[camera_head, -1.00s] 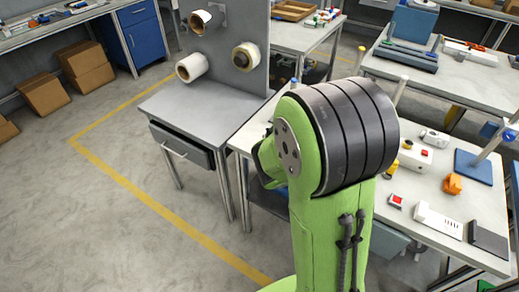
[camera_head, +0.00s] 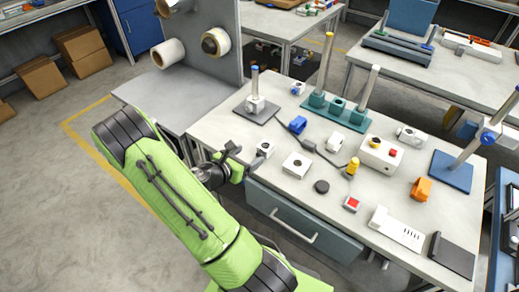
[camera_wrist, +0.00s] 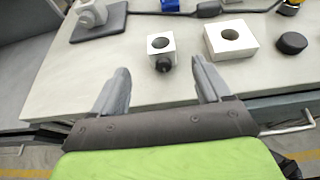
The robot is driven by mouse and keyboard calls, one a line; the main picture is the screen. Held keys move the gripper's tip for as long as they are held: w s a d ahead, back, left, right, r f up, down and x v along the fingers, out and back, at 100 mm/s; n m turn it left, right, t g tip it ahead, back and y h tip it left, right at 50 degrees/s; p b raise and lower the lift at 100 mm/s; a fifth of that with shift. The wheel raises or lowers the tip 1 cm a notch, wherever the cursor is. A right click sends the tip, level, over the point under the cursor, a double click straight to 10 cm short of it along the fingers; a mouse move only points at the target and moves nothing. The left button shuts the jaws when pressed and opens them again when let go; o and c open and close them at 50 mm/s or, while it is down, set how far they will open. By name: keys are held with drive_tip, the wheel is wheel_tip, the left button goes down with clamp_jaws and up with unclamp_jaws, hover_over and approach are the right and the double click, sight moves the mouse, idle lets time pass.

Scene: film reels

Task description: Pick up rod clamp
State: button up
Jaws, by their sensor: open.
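A small white block clamp (camera_head: 265,149) with a round hole and a black knob sits at the near left edge of the workbench. In the wrist view the white clamp (camera_wrist: 159,43) lies just beyond and between my fingertips, its knob towards me. My gripper (camera_head: 240,163) is at the bench's left edge, beside this clamp. In the wrist view my gripper (camera_wrist: 161,67) is open, with nothing held between its fingers. Similar clamps lie on the bench: a blue one (camera_head: 298,124), an orange one (camera_head: 421,188) and a white one (camera_head: 411,137).
A white block with a hole (camera_head: 296,165) and a black disc (camera_head: 321,187) lie right of the clamp. A rod stand (camera_head: 256,108) is behind it. A green base (camera_head: 334,111) holds upright rods. A cable crosses the bench. A grey table (camera_head: 150,101) stands left.

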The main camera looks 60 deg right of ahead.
sight(268, 144)
drive_tip(key=b+x, duration=0.2)
drive_tip(key=x, duration=1)
drive_tip(key=shift+s+d+f, duration=0.1)
drive_tip(key=shift+d, duration=0.25)
drive_tip(key=shift+c, duration=0.2)
